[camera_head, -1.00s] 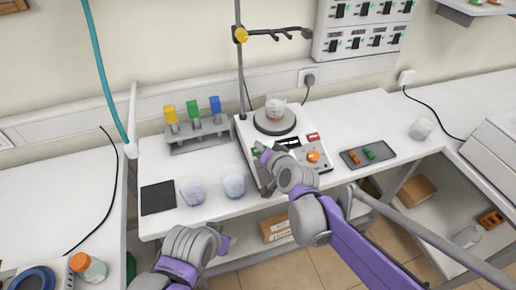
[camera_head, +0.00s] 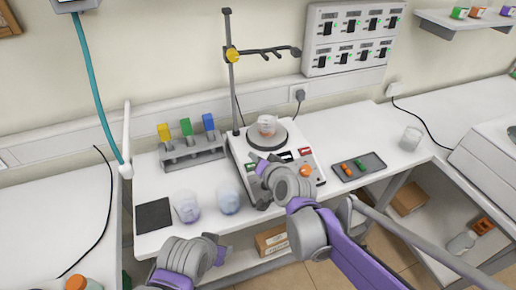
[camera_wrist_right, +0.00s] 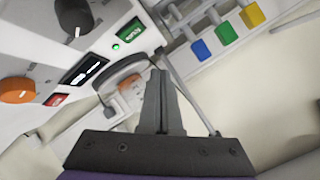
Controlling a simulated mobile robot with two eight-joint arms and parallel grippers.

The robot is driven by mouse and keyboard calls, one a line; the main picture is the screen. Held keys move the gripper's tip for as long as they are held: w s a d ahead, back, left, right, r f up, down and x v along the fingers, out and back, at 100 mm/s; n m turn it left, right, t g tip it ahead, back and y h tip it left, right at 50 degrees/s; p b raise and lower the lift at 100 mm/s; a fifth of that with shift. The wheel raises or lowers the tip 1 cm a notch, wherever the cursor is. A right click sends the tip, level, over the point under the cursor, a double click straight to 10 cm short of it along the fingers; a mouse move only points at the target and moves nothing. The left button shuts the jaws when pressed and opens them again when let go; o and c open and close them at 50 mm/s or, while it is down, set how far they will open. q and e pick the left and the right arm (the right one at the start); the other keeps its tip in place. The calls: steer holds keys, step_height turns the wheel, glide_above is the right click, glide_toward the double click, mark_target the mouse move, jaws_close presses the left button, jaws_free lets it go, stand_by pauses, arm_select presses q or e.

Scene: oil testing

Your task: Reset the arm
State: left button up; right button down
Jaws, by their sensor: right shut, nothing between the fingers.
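My right gripper (camera_head: 258,166) is in front of the left front part of the white stirrer hotplate (camera_head: 237,148), in the head view. In the right wrist view its two fingers (camera_wrist_right: 160,85) are together and empty. A glass beaker (camera_head: 267,125) stands on the hotplate's round dark top. My left gripper (camera_head: 222,250) is low in the head view, in front of the bench's front edge; its fingers are too small and turned to tell open from shut.
A rack (camera_head: 192,155) with yellow, green and blue-topped items stands left of the hotplate. Two glass beakers (camera_head: 187,210) (camera_head: 229,202) and a black pad (camera_head: 154,215) are at the front left. A dark tray (camera_head: 372,163) and an empty beaker (camera_head: 411,138) are to the right.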

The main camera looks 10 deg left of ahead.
steer(key=shift+d, duration=0.1)
steer(key=s+d+f+g+h, duration=0.1)
steer(key=s+d+f+h, duration=0.1)
steer(key=s+d, duration=0.6)
steer(key=s+d+f+g+h, duration=0.2)
steer(key=s+d, duration=0.6)
steer(key=d, duration=0.5)
steer(key=s+d+f+g+h, duration=0.1)
steer(key=s+d+f+h, duration=0.3)
steer(key=s+d, duration=0.4)
steer(key=shift+d+f+n+g, duration=0.35)
steer(key=shift+d+f, duration=0.5)
steer(key=shift+d, duration=0.35)
